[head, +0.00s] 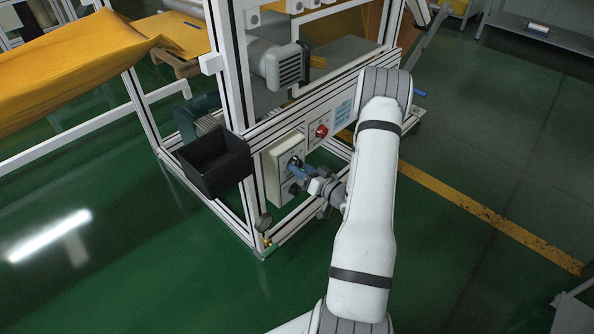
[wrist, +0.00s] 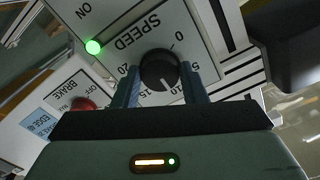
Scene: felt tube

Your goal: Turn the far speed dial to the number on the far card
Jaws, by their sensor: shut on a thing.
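A black speed dial (wrist: 157,66) is on a pale panel (wrist: 205,40) in the wrist view, where "SPEED" and a scale with 0, 5, 10, 15 and 20 appear tilted and upside down. My gripper (wrist: 160,76) is shut on this dial, one blue-grey finger on each side.
A green lamp (wrist: 93,47) by "ON" is lit. A red brake knob (wrist: 83,104) sits beside the panel. In the head view, a black bin (head: 216,165) hangs left of the control box, a red button (head: 321,131) lies right, and white frame posts surround them.

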